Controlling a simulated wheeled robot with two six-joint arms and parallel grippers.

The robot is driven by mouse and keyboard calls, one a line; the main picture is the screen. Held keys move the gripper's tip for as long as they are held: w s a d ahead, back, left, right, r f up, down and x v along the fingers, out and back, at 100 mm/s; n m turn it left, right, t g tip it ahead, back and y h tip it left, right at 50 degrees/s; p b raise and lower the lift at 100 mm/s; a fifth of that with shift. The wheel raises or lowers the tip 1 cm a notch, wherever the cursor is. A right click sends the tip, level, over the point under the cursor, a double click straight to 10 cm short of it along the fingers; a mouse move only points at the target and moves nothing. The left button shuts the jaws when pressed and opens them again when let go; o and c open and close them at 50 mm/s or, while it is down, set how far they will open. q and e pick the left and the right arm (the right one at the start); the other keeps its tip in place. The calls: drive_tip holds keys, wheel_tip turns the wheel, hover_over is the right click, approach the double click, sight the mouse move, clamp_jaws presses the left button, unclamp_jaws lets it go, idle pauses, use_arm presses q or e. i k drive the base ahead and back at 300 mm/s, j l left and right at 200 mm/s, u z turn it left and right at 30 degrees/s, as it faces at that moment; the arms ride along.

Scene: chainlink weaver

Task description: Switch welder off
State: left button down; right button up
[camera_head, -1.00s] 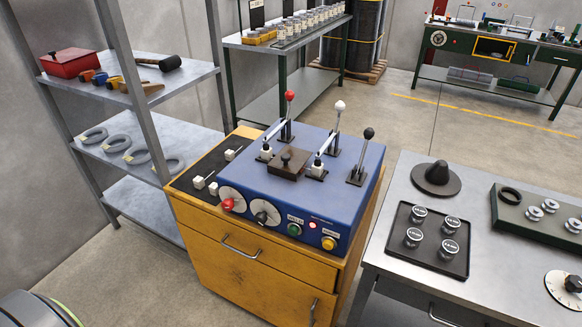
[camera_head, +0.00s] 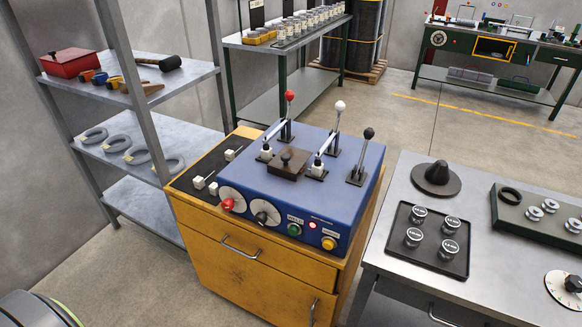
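The welder (camera_head: 330,200) is a blue box on top of a yellow wooden cabinet (camera_head: 215,247). Its front has a red-knobbed dial (camera_head: 227,205), a black-knobbed dial (camera_head: 262,217), a green button (camera_head: 294,229), a small red lamp (camera_head: 312,225) that looks lit, and a yellow button (camera_head: 329,243). On its top stand a red-ball lever (camera_head: 290,97), a white-ball lever (camera_head: 340,106) and a black-ball lever (camera_head: 368,134), with clamps and a brown block (camera_head: 288,163) among them. Neither of my grippers is in view.
A metal shelf (camera_head: 190,72) with a red box, tools and grey rings stands left. A bench stands behind. Floor shows between the furniture.

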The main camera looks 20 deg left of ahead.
sight(227, 205)
drive_tip(key=u, duration=1.25)
